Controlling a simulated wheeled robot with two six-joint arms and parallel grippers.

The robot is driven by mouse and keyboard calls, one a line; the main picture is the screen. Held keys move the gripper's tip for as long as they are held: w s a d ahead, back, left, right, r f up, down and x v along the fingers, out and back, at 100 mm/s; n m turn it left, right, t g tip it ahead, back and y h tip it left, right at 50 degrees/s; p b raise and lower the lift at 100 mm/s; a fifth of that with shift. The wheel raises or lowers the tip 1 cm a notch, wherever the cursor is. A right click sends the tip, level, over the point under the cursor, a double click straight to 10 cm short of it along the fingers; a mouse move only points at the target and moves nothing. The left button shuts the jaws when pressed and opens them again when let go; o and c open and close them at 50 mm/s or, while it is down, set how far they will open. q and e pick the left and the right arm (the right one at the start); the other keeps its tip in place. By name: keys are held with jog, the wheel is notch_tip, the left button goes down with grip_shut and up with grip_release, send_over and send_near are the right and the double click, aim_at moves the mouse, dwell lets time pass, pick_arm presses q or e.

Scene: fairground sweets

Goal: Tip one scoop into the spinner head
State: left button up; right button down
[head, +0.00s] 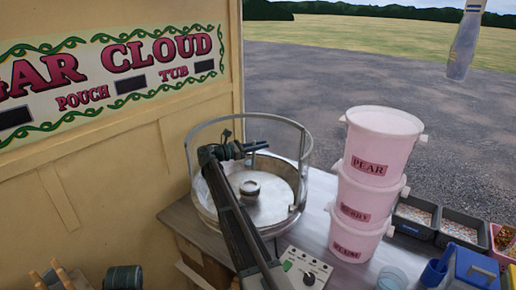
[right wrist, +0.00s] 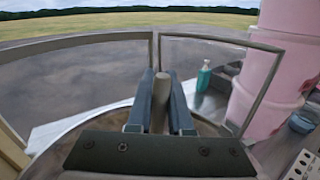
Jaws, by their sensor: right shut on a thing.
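The spinner head (head: 250,188) is a small metal cylinder in the middle of a round metal pan (head: 272,207), inside a clear guard with a metal rim. My right gripper (head: 243,149) is above the pan at its back left, higher than the spinner head. In the right wrist view my right gripper (right wrist: 161,95) is shut on a grey-brown rod-like handle (right wrist: 161,104), which looks like the scoop's. The scoop's bowl and what it holds cannot be made out. My left gripper is out of view.
Stacked pink buckets (head: 375,145) stand right of the pan. A control box (head: 304,268) sits in front. Trays of bits (head: 414,215) and a blue container (head: 474,268) are at the right. The yellow sign wall (head: 110,150) closes the left. A green bottle (right wrist: 204,76) stands beyond the guard.

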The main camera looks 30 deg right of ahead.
jog(key=s+f+m+b, duration=0.3)
jog(key=f+m+b, duration=0.4)
jog(key=m, duration=0.2)
jog(key=s+a+f+m+b, duration=0.1)
jog(key=s+f+m+b, duration=0.2)
jog(key=f+m+b, duration=0.3)
jog(key=shift+f+m+b, duration=0.4)
jog(key=shift+f+m, duration=0.2)
jog(key=shift+m, duration=1.4)
jog(key=shift+s+r, duration=0.1)
jog(key=shift+r, duration=0.05)
